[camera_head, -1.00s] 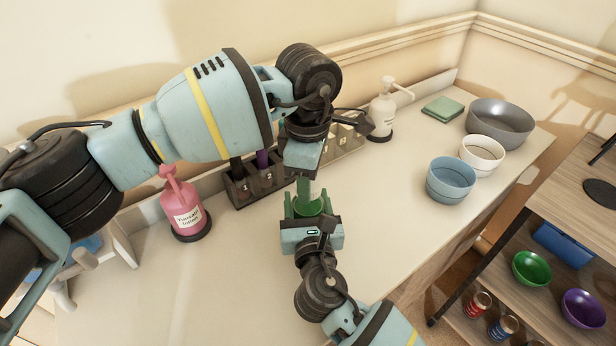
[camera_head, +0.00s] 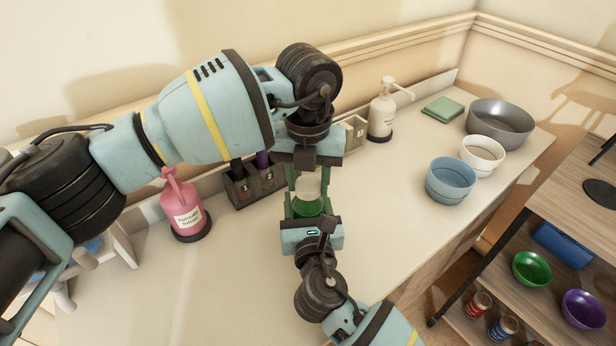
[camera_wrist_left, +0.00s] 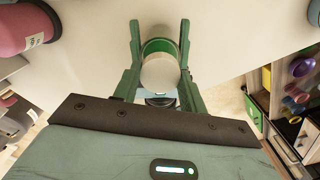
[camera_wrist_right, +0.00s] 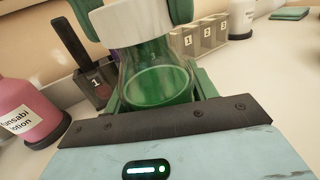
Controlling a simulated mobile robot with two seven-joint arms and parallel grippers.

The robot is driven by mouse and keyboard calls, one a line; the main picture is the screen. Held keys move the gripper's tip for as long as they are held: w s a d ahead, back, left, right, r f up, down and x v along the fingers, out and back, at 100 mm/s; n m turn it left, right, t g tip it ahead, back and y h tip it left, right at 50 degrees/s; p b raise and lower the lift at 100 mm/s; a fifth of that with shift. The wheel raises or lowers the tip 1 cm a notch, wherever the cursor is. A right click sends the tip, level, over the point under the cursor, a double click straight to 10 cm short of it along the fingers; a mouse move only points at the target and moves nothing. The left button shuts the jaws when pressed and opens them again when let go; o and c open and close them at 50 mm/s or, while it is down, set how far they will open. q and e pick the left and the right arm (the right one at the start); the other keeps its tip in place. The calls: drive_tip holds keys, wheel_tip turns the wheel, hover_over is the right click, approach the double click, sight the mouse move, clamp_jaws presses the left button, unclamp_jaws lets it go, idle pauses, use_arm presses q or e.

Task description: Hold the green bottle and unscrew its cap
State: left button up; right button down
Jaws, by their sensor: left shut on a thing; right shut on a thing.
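The green bottle (camera_head: 307,207) stands upright over the counter, with clear walls and green contents in the right wrist view (camera_wrist_right: 158,84). Its white cap (camera_head: 309,187) sits at the top; it also shows in the left wrist view (camera_wrist_left: 160,73). My right gripper (camera_head: 308,208) is shut on the bottle body from the near side. My left gripper (camera_head: 307,186) points down from above, shut on the cap with one finger on each side. I cannot tell whether the cap is loose on the thread.
A pink lotion bottle (camera_head: 184,207) stands to the left. A numbered dark rack (camera_head: 258,184) is just behind the grippers. A white pump bottle (camera_head: 382,112) and several bowls, including a blue one (camera_head: 451,181), stand right. The front counter is clear.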

sight(308, 184)
use_arm(q)
drive_tip(key=n, duration=0.4)
drive_tip(key=shift+r, duration=0.3)
idle(0.5)
drive_tip(key=shift+r, duration=0.75)
drive_tip(key=shift+r, duration=0.1)
drive_tip(key=shift+r, duration=2)
use_arm(e)
drive_tip(key=shift+c, duration=2)
unclamp_jaws()
drive_tip(key=shift+s, duration=0.1)
